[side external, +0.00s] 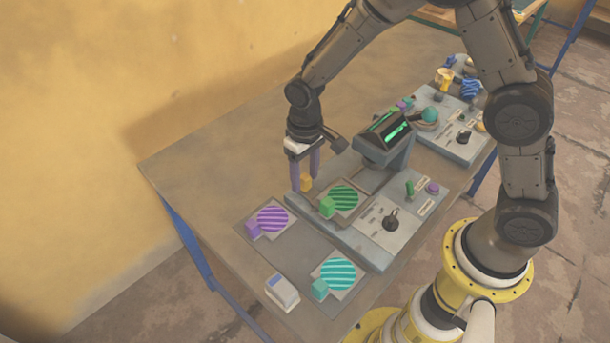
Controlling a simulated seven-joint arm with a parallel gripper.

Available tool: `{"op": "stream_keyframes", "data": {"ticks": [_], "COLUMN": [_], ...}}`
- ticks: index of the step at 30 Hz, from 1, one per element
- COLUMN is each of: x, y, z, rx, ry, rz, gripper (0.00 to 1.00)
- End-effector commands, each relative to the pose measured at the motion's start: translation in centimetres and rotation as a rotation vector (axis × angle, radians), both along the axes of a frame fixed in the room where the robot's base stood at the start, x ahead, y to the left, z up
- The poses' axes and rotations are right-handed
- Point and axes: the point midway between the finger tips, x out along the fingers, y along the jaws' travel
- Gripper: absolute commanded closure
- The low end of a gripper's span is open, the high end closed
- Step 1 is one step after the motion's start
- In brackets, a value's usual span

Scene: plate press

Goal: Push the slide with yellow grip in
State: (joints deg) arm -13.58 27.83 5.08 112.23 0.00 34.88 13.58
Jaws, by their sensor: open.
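A small yellow grip (306,183) stands at the left edge of the near grey press unit. The slide it belongs to cannot be made out clearly. My gripper (305,180) points down from above with its two purple fingers apart, one on either side of the yellow grip as seen here. Whether the fingers touch the grip cannot be told. The near press unit (402,243) has a dark knob, a green lever and a purple button on its panel. A plate with a green striped disc (344,198) and a green grip (327,207) lies on it.
A purple striped plate (272,219) and a teal striped plate (337,273) lie on the grey mat in front. A small white box (282,292) stands beside them. The raised press head (384,138) stands close right of my gripper. A second unit (460,135) is behind.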

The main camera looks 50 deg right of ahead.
Motion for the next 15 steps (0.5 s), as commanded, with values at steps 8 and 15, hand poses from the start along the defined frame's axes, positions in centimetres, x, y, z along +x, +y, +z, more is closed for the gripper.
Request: {"op": "stream_keyframes", "data": {"ticks": [8,15], "x": [-0.01,0.0], "y": [0.0,0.0], "z": [-0.57,-0.53], "rx": [0.0,0.0], "ry": [0.0,0.0], "rz": [0.0,0.0], "gripper": [0.43,0.68]}}
